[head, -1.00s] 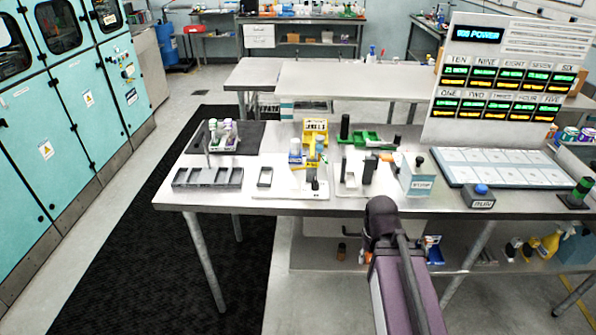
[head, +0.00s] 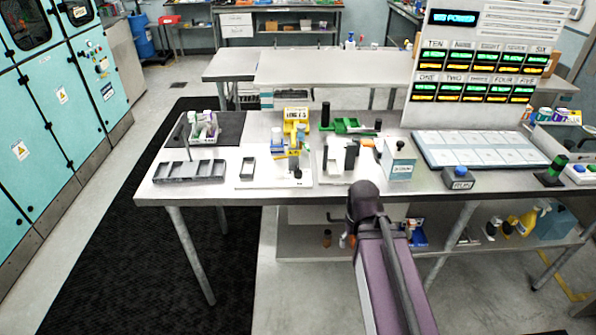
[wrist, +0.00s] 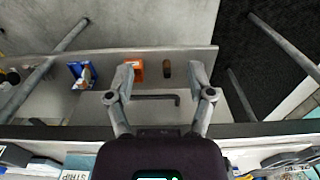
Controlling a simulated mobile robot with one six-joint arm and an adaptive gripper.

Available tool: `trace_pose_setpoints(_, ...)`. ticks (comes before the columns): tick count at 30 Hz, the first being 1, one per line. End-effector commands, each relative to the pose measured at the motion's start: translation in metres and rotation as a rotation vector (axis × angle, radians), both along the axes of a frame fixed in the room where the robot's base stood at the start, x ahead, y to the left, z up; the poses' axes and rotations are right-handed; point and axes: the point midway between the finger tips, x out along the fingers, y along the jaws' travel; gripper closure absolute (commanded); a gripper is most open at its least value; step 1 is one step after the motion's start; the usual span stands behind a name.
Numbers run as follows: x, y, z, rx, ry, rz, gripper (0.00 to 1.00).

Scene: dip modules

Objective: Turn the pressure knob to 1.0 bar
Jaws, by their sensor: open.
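A small pale box (head: 399,168) with a dark knob-like top (head: 400,145) stands near the middle of the workbench. Its front label is too small to read, and I cannot tell surely whether this is the pressure knob. No 1.0 bar mark is readable. In the wrist view my gripper (wrist: 161,75) is open and empty, its two fingers apart in front of the bench's edge, over the lower shelf. It touches nothing that I can see. In the head view my arm reaches up to the bench front, and the fingers are hidden.
The workbench (head: 225,190) holds a grey slotted rack (head: 190,170), a yellow bin (head: 296,116), a white panel tray (head: 480,150) and a blue-button box (head: 459,178). A display board (head: 480,60) stands behind. The lower shelf (wrist: 200,60) holds an orange item (wrist: 139,69) and a blue box (wrist: 82,72).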

Motion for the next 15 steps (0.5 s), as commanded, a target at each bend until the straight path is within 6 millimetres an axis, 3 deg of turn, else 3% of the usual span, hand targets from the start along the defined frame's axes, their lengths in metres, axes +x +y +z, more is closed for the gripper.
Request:
trace_pose_setpoints(8, 0.053, 0.015, 0.004, 0.052, -0.073, 0.167, 0.23)
trace_pose_setpoints(15, 0.131, 0.039, 0.013, 0.113, -0.211, 0.433, 0.23)
